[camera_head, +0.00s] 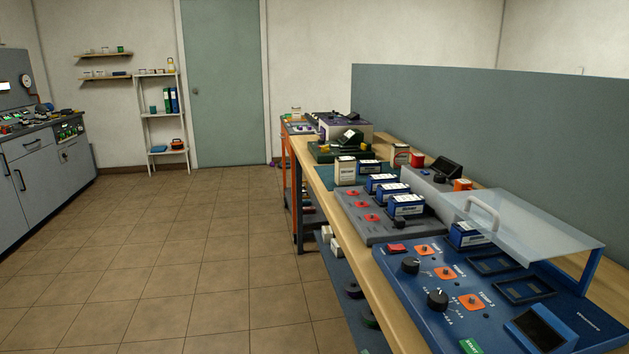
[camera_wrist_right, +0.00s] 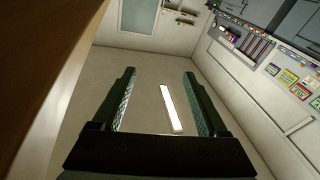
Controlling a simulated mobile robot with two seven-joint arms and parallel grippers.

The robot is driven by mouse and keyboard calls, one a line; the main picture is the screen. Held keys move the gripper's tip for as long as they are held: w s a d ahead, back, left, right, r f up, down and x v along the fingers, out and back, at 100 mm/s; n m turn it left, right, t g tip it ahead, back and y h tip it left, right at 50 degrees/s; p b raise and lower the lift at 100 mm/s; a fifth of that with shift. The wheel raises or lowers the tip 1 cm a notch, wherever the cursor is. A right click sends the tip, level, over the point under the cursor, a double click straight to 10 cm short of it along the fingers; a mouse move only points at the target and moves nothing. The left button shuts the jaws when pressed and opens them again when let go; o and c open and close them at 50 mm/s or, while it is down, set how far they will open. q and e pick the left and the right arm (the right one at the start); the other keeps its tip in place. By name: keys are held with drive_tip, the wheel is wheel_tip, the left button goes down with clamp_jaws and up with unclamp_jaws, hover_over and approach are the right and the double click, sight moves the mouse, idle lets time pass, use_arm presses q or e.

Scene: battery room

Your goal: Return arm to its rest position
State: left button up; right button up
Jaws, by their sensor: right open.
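My right gripper (camera_wrist_right: 160,100) shows in the right wrist view, with its two green-lined fingers wide apart and nothing between them. Past the fingers are a pale surface with a bright white strip (camera_wrist_right: 171,108). A brown wooden surface (camera_wrist_right: 40,85) runs close along the left side of that view, apart from the fingers. Neither gripper shows in the head view, and my left gripper is in no view.
The wooden workbench (camera_head: 377,277) on the right holds a blue panel (camera_head: 420,315) with a raised clear cover (camera_head: 530,225), and a grey panel (camera_head: 375,229) with blue batteries. Open tiled floor (camera_head: 190,260) lies left of it. A grey cabinet (camera_head: 35,190) stands far left.

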drive_tip(key=s+d+f+m+g+h+b, duration=0.1)
drive_tip(key=s+d+f+m+g+h, duration=0.2)
drive_tip(key=s+f, duration=0.6)
drive_tip(key=s+d+f+m+g+h+b, duration=0.15)
drive_tip(key=s+d+f+g, duration=0.35)
drive_tip(key=f, duration=0.9)
use_arm(q)
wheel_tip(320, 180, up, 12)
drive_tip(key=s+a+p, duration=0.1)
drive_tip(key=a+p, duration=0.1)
drive_tip(key=p, duration=1.6)
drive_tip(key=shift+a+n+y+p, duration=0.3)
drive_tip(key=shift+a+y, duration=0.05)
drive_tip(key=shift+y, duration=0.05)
use_arm(e)
drive_tip(key=s+d+r+h, duration=0.1)
drive_tip(key=r, duration=0.5)
drive_tip(key=s+d+r, duration=0.1)
drive_tip(key=s+r, duration=0.1)
drive_tip(key=r, duration=0.4)
drive_tip(key=shift+s+d+r+m+h, duration=0.15)
drive_tip(key=shift+s+d+m+h, duration=0.1)
drive_tip(key=shift+s+m+h, duration=0.1)
